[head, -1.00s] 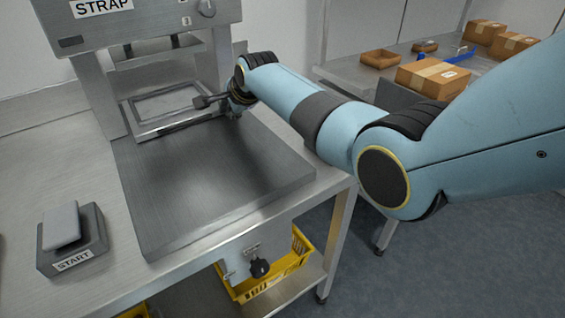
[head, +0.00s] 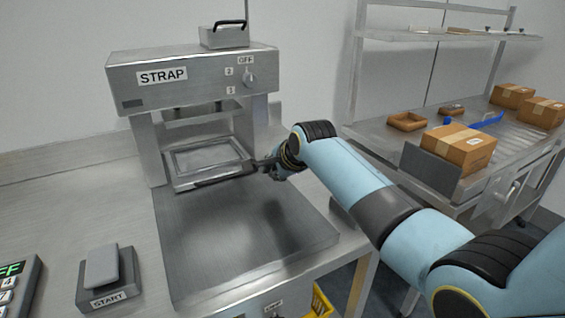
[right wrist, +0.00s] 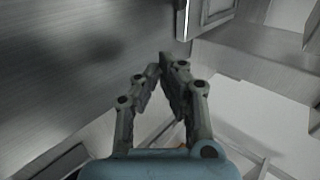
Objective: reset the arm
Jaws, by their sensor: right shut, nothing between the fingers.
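My right arm comes in from the lower right of the head view. Its gripper (head: 261,164) is over the back right part of the strapping machine's steel plate (head: 235,245), close to the front right corner of the metal frame (head: 178,166). In the right wrist view the two fingers of the right gripper (right wrist: 161,68) meet at their tips with nothing between them. Whether the gripper touches the machine is unclear. My left gripper is not in view.
The strapping machine's housing (head: 195,75) stands behind the plate. A START pedal (head: 107,280) and a keypad device (head: 20,285) are at left. Cardboard boxes (head: 458,148) and wooden trays (head: 407,121) stand on the right table. The plate is bare.

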